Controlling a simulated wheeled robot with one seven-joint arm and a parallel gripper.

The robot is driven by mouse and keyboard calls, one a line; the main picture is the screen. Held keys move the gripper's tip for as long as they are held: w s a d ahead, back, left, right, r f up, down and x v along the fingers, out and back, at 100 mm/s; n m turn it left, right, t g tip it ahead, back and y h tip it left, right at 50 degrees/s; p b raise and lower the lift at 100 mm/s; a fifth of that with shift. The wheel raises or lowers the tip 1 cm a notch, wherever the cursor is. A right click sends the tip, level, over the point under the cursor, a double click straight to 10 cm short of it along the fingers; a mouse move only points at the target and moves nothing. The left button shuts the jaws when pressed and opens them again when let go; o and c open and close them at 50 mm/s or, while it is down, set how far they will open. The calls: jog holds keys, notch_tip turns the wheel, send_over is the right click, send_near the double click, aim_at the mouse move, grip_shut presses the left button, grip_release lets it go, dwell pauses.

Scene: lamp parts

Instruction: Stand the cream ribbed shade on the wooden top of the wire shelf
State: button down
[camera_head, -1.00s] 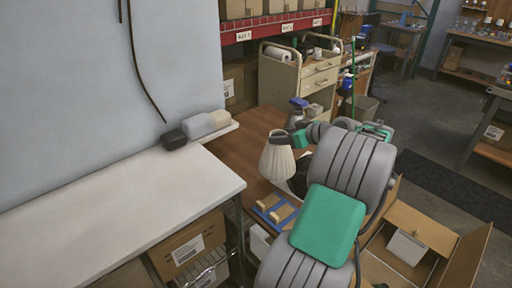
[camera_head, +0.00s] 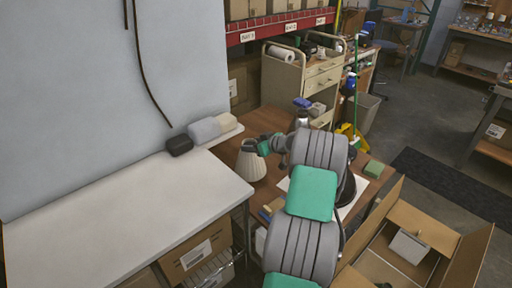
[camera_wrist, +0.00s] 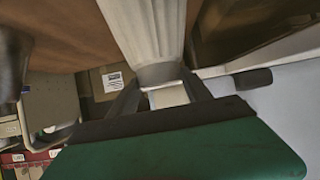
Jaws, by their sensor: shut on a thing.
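The cream ribbed shade (camera_head: 256,164) hangs from my gripper (camera_head: 262,146), narrow end up and wide end down, slightly tilted, over the brown wooden table. In the wrist view the shade (camera_wrist: 148,30) runs up from between the fingers of my gripper (camera_wrist: 162,88), which is shut on its narrow collar. A long pale top (camera_head: 110,215) lies at the left along the wall, with chrome wire shelving (camera_head: 212,270) and boxes under its front edge. The shade is to the right of this top and apart from it. The middle of the top is bare.
A black block (camera_head: 179,145), a grey block (camera_head: 204,130) and a cream block sit beyond the top's far end. An open carton (camera_head: 400,235) stands at right.

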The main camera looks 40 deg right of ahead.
jog(key=shift+f, duration=1.35)
jog(key=shift+c, duration=2.3)
grip_release()
jog(key=shift+s, duration=0.1)
